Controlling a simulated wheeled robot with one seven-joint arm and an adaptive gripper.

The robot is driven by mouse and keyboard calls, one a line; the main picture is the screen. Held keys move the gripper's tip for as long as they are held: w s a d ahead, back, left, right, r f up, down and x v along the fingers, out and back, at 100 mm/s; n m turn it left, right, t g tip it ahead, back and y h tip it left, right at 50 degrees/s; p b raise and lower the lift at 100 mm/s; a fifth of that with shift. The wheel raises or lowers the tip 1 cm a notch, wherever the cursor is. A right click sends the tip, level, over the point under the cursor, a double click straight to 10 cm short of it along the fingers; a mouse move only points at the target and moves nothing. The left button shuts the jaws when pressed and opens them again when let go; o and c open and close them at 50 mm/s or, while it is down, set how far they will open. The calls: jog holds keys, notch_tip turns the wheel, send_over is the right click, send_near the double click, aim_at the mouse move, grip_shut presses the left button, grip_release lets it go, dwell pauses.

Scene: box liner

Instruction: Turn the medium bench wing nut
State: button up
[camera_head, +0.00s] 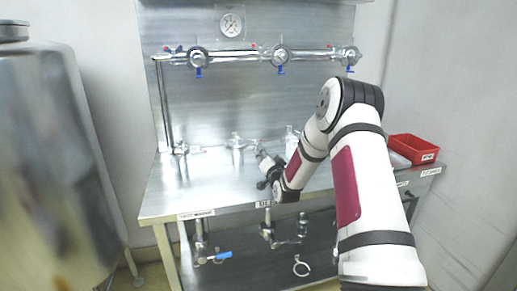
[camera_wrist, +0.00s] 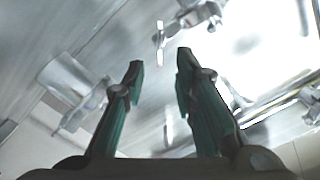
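Several shiny metal wing-nut fittings stand on the steel bench. One is at the left (camera_head: 181,148), one in the middle (camera_head: 237,142) and one further right (camera_head: 291,138), partly behind my arm. I cannot tell by size which is the medium one. My gripper (camera_head: 258,150) is above the bench, just right of the middle fitting. In the wrist view my gripper (camera_wrist: 159,68) is open, with nothing between the green fingers. A winged metal fitting (camera_wrist: 72,88) lies left of the fingers there, and another (camera_wrist: 203,17) is beyond the fingertips; both are apart from them.
A pipe with several round valves (camera_head: 280,56) and a gauge (camera_head: 231,24) are on the back panel. A red bin (camera_head: 413,148) sits at the bench's right end. Valves with a blue handle (camera_head: 219,256) are under the bench. A large steel tank (camera_head: 50,170) stands at left.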

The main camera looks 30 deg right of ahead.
aim_at(257, 145)
jog(key=x, duration=0.8)
jog(key=shift+b, duration=0.3)
grip_shut()
